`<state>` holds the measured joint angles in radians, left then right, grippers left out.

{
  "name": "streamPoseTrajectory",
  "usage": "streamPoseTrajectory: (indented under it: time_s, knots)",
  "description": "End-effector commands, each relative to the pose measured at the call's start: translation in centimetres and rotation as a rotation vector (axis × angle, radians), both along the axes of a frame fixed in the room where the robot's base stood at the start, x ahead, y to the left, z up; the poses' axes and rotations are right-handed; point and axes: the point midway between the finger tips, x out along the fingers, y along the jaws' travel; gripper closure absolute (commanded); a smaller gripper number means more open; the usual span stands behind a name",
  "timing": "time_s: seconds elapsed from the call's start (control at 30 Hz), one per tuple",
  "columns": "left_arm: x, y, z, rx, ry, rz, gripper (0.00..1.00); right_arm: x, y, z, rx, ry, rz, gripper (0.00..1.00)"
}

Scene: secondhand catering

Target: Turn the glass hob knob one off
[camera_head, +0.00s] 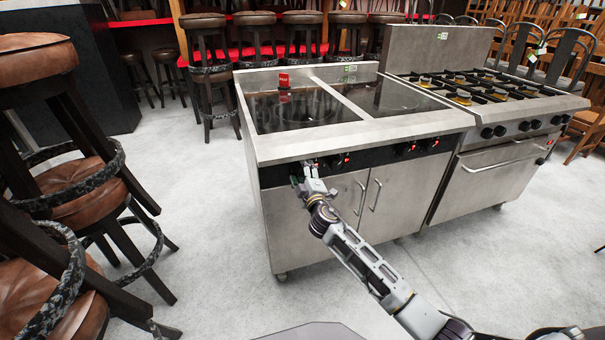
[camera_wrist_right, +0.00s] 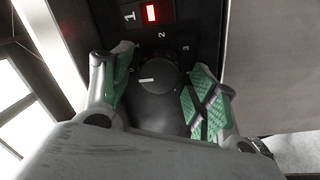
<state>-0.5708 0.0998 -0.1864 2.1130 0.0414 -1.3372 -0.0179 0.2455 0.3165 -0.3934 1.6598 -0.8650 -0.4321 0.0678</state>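The glass hob (camera_head: 300,108) is a steel-sided cooker with a black glass top and a black control strip on its front. In the wrist view a dark round knob (camera_wrist_right: 157,76) with a short white mark pointing toward the picture's left sits between the green-padded fingers of my right gripper (camera_wrist_right: 163,66). The fingers are spread on either side of the knob, with a gap visible on at least one side; contact is unclear. In the head view my right gripper (camera_head: 304,178) is at the left end of the strip and hides this knob. My left gripper is not in view.
A red light (camera_wrist_right: 152,12) glows beside the knob, near printed numbers. More knobs (camera_head: 405,149) and red lights sit further right on the strip. Cupboard doors with handles (camera_head: 374,194) are below. A gas range (camera_head: 500,130) adjoins at right; bar stools (camera_head: 75,190) stand at left.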

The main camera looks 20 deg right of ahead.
Motion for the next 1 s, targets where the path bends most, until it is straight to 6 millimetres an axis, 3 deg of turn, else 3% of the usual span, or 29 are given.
streamPoseTrajectory:
  time_s: [0.47, 1.0]
  knots:
    - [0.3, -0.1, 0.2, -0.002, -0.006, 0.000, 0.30, -0.5, -0.1, -0.1, 0.001, 0.000, -0.001, 0.41]
    - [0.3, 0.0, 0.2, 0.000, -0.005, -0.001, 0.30, -4.7, 0.0, -0.3, 0.001, 0.001, 0.000, 0.41]
